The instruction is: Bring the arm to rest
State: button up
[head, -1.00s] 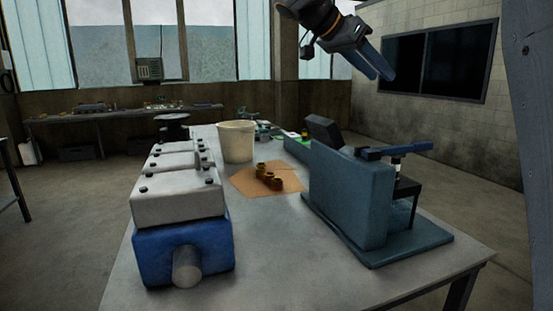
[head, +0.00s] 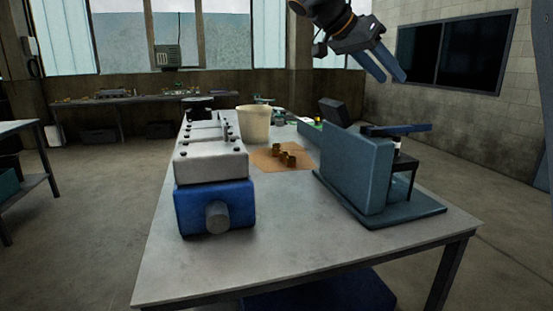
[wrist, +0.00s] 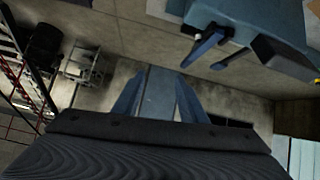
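My gripper (head: 391,78) is raised in the air at the upper right of the head view, above and behind the blue-grey fixture (head: 355,172) on the table. Its two blue fingers are apart with nothing held between them. The wrist view shows the same fingers spread (wrist: 158,98), with floor and a grey-blue upright strip seen between and beyond them. The gripper touches nothing.
The metal table (head: 290,240) carries a blue and white engine block (head: 213,205), a cream bucket (head: 254,123), and small brass parts (head: 285,154) on an orange mat (head: 268,163). A blue lever (head: 405,129) tops the fixture. Open floor (head: 90,240) lies to the left.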

jog(key=s+a+f+n+g+y, duration=0.1)
jog(key=s+f+n+y, duration=0.3)
jog(key=f, duration=0.8)
jog(key=s+a+f+n+g+y, duration=0.1)
jog(key=s+f+n, duration=0.35)
jog(key=f, duration=0.75)
jog(key=s+a+f+n+y, duration=0.2)
jog(key=s+f, duration=0.7)
jog(key=s+a+f+n+y, duration=0.2)
jog(key=s+f+y, duration=0.1)
jog(key=s+f, duration=0.6)
jog(key=shift+s+g, duration=0.4)
jog(key=shift+s, duration=0.25)
jog(key=shift+n, duration=0.25)
